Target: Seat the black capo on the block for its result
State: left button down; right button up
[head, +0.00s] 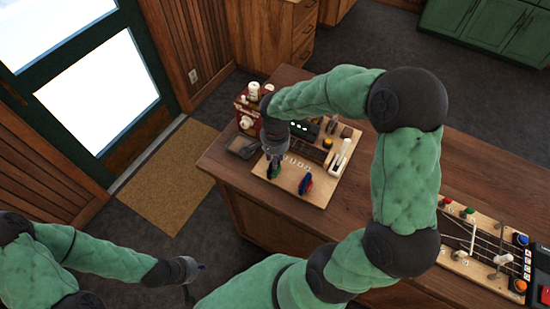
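My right gripper (272,160) points down over the left part of a pale wooden board (318,200) on the bench. A small dark and green piece (273,171) is at its fingertips; I cannot tell whether the fingers are shut on it. A blue and red piece (305,184) stands on the board to the right. I cannot make out which piece is the black capo, nor pick out the block for certain. My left gripper (194,281) hangs at the lower left, away from the bench, with its fingers apart and empty.
A dark tray (242,147) and a red box with white knobs (244,106) stand at the bench's left end. A second board with knobs (458,256) lies right.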

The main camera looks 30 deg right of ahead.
notch_tip(320, 180, up, 8)
jog(key=p, duration=0.5)
dwell(0.5)
dwell(0.5)
